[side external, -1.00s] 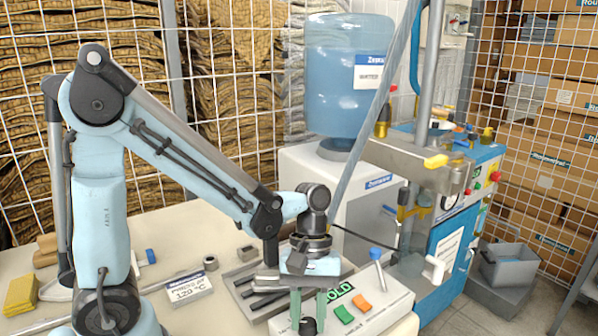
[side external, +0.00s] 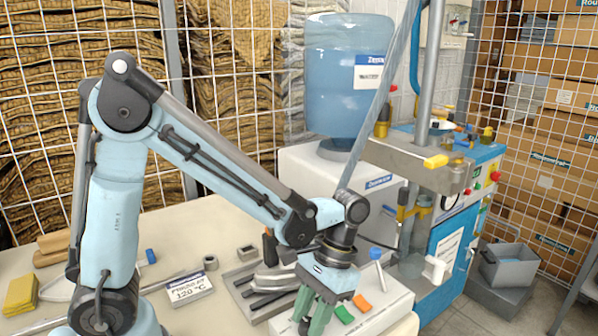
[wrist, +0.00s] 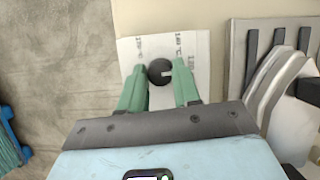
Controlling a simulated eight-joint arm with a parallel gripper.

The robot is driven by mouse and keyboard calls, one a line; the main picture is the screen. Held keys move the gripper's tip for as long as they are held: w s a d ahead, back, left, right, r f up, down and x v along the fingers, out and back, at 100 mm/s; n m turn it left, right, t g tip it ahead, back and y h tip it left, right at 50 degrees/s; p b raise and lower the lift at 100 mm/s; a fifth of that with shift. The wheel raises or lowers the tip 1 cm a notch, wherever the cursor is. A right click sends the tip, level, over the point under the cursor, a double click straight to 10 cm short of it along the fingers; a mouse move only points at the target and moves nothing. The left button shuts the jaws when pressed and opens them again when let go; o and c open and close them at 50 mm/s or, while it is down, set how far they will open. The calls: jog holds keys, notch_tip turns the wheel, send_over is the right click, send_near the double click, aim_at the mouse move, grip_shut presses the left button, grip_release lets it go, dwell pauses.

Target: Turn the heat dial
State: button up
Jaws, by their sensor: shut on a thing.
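The heat dial (wrist: 160,70) is a round black knob with a short white mark. In the wrist view it stands on a white panel (wrist: 151,97) with small temperature figures, and its mark points to the right. My gripper (wrist: 160,84) is shut on the dial, one green finger on each side of it. In the side view my gripper (side external: 311,316) leans over the front of the white control box (side external: 385,312) and mostly hides the dial. A small card (side external: 190,290) on the table reads 120 °C.
On the box are a green button (side external: 344,314), an orange button (side external: 362,303) and a blue-topped lever (side external: 376,255). A grey tray (side external: 240,274) with dark bars lies just behind. A water-bottle unit (side external: 349,85) and a press (side external: 410,152) stand further back.

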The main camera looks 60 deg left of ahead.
jog(key=shift+m, duration=0.5)
jog(key=o, duration=1)
jog(key=shift+o, duration=0.2)
jog(key=shift+r, duration=0.1)
jog(key=v, duration=1.2)
jog(key=shift+d, duration=0.25)
jog(key=s+a+f+t, duration=0.2)
jog(key=a+t, duration=0.5)
jog(key=t, duration=0.4)
jog(key=shift+s+a+f+t, duration=0.35)
jog(key=shift+s+f+t, duration=0.05)
jog(key=shift+f, duration=0.05)
